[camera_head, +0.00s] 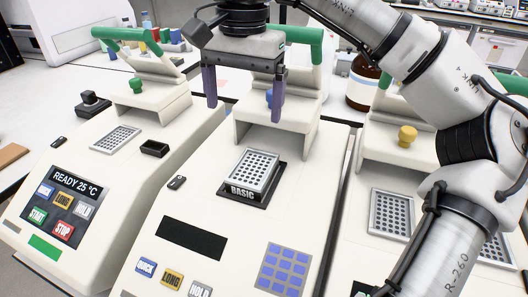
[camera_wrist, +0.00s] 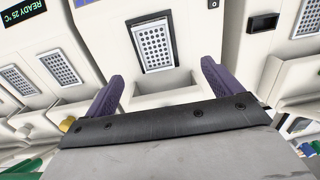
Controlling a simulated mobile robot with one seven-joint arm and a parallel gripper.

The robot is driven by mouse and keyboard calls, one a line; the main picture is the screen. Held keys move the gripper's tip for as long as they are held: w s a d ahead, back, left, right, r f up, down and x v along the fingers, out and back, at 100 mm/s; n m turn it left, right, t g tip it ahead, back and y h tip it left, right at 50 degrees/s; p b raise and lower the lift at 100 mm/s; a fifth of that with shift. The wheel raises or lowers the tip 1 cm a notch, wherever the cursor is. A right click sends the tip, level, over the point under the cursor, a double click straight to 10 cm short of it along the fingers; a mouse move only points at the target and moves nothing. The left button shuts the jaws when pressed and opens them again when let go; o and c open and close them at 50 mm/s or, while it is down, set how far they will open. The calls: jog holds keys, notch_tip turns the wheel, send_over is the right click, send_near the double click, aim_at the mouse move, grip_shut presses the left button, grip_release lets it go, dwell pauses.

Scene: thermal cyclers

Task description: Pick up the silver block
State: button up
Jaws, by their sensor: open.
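The silver block (camera_head: 254,171) is a small perforated plate with rows of round holes. It sits in a black holder marked BASIC (camera_head: 243,194) on the middle thermal cycler (camera_head: 215,215). It also shows in the wrist view (camera_wrist: 154,47), beyond the fingertips and roughly between them. My gripper (camera_head: 243,108) has two purple fingers, spread apart with nothing between them. It hangs above and behind the block, in front of the middle cycler's raised lid, and does not touch the block. In the wrist view my gripper (camera_wrist: 163,75) frames the block from below.
The left cycler (camera_head: 95,165) reads READY 25 °C and has a perforated plate (camera_head: 115,139) and a small black tray (camera_head: 154,148). The right cycler (camera_head: 375,175) holds another plate (camera_head: 391,213), with my arm in front. A brown bottle (camera_head: 362,82) stands behind.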

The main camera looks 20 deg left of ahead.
jog(key=w, duration=0.1)
send_over(253, 169)
notch_tip(253, 169, down, 8)
jog(key=shift+f+p, duration=0.85)
jog(key=shift+f, duration=1.85)
jog(key=c, duration=1.4)
jog(key=shift+r, duration=0.1)
jog(key=shift+c, duration=0.4)
jog(key=shift+r, duration=0.1)
